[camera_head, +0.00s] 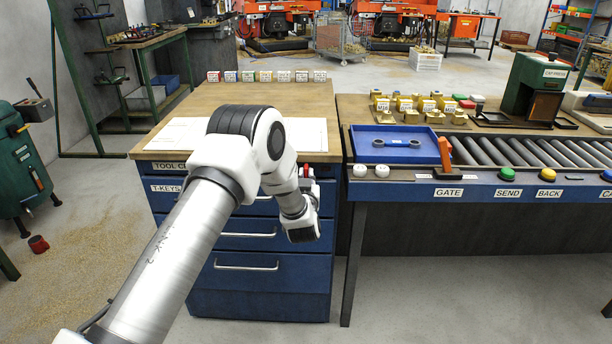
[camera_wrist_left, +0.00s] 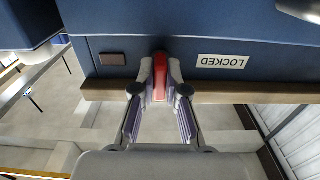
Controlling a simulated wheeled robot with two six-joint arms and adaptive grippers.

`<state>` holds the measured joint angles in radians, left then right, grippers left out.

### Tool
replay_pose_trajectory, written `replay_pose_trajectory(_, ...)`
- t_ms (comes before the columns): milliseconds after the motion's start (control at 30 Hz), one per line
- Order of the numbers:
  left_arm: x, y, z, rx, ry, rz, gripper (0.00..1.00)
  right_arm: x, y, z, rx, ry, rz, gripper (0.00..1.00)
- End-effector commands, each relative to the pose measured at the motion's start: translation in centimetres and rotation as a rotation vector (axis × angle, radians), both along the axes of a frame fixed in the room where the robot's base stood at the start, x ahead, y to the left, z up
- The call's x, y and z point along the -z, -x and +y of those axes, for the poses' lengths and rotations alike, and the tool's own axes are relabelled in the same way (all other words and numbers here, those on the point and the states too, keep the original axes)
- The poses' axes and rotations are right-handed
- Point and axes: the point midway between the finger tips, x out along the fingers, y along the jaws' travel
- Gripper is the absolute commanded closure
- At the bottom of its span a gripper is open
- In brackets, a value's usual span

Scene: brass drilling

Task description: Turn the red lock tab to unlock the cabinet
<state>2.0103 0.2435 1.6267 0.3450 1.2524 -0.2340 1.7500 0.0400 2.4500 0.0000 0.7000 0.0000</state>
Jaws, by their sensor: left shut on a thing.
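The blue tool cabinet (camera_head: 250,283) stands under the wooden bench top, its drawers closed. The red lock tab (camera_wrist_left: 160,68) shows in the left wrist view, on the cabinet's blue front beside the upside-down LOCKED label (camera_wrist_left: 222,62). My left gripper (camera_wrist_left: 160,84) is shut on the tab, one finger on each side of it. In the head view a small red part of the tab (camera_head: 306,170) shows just below the bench top's front edge, and my arm hides much of the cabinet front. My right gripper is not in view.
A row of tagged blocks (camera_head: 268,76) stands at the back of the bench top. To the right, another table carries a blue tray (camera_head: 402,154), a roller conveyor (camera_head: 530,152) and several coloured buttons. The floor before the cabinet is clear.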

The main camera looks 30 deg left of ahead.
Motion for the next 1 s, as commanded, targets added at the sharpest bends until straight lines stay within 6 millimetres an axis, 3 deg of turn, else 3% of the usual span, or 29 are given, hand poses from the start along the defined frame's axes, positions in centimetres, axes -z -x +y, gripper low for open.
replay_pose_trajectory(333, 0.2, 0.0, 0.0, 0.001, -0.003, 0.005, 1.0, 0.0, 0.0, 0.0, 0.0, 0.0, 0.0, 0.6)
replay_pose_trajectory(367, 0.2, 0.0, 0.0, 0.001, -0.002, 0.005, 0.77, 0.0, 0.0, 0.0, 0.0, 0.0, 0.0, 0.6)
replay_pose_trajectory(733, 0.1, 0.4, -0.3, 0.001, -0.002, 0.002, 0.77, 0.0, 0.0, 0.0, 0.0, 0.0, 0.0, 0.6)
replay_pose_trajectory(867, 0.1, 2.1, -1.3, 0.002, -0.002, 0.005, 0.77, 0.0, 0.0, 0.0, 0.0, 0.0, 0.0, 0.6)
replay_pose_trajectory(1000, 0.1, 5.2, -3.3, 0.003, -0.002, 0.006, 0.77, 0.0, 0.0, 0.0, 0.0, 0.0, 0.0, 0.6)
